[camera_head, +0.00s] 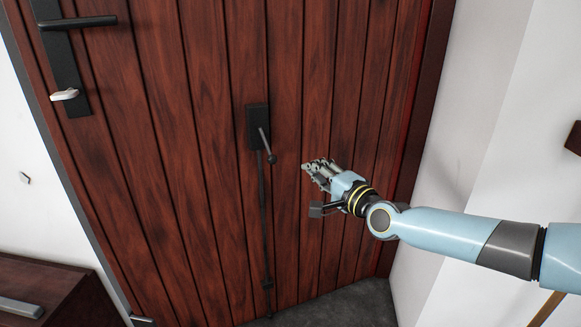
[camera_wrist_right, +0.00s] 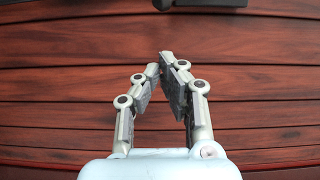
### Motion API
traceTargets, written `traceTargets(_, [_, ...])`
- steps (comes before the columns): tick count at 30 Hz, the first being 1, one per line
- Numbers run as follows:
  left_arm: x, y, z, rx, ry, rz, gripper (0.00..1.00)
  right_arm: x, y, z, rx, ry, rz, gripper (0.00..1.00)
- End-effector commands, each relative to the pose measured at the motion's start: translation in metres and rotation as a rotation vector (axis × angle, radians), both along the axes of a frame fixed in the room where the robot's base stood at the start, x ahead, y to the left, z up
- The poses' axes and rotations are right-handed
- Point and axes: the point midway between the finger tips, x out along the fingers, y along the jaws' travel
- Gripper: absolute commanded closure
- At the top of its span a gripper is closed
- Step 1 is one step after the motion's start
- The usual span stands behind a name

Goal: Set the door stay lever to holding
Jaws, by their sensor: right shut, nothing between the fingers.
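The door stay lever (camera_head: 265,143) is a dark handle on a black plate (camera_head: 253,127) fixed to the brown plank door (camera_head: 205,110). The lever slants down to the right and ends in a small knob. A thin black rod runs from the plate down toward the floor. My right gripper (camera_head: 306,166) is a short way right of the lever, apart from it, shut and empty. In the right wrist view its fingertips (camera_wrist_right: 160,60) point at the planks, and part of a black fitting shows at the top edge. My left gripper is not in view.
A black door handle (camera_head: 78,22) with a light thumb-turn (camera_head: 64,95) sits at the upper left of the door. A dark wooden cabinet (camera_head: 55,290) stands at the lower left. A white wall (camera_head: 470,110) bounds the right side.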

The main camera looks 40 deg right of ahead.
Motion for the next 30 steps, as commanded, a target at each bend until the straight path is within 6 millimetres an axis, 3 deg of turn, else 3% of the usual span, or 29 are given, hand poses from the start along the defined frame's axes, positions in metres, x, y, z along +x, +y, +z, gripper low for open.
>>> traceTargets(4, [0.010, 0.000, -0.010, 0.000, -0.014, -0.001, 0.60, 0.031, -0.006, -0.002, 0.000, -0.003, -0.002, 1.00])
traceTargets(12, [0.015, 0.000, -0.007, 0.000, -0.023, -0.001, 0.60, 0.058, 0.014, -0.001, 0.000, 0.000, 0.000, 1.00])
traceTargets(25, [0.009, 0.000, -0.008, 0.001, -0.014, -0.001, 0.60, 0.062, 0.017, -0.002, -0.001, 0.001, 0.000, 1.00])
traceTargets(30, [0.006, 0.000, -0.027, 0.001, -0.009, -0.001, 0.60, 0.064, 0.022, -0.012, 0.080, -0.033, 0.001, 1.00])
